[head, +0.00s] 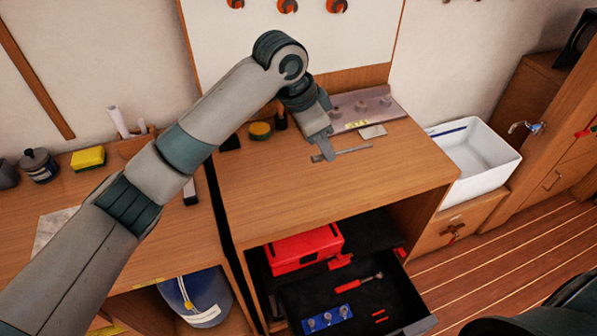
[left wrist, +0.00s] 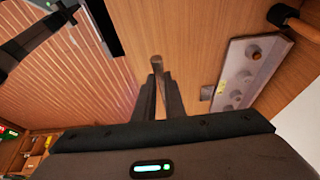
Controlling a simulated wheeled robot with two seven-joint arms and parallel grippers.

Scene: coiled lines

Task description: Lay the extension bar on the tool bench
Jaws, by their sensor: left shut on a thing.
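The extension bar (head: 354,150) is a thin grey metal rod at the tool bench (head: 270,185), over the right half of its wooden top. My left gripper (head: 325,152) points down and is shut on the bar near its left part. In the left wrist view the bar's rounded end (left wrist: 157,62) sticks out beyond the two fingers (left wrist: 160,92). I cannot tell whether the bar touches the bench top or is just above it.
A grey plate with round knobs (head: 372,106) lies at the back of the bench. A white sink (head: 475,160) is at right. The bench's front left is clear.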

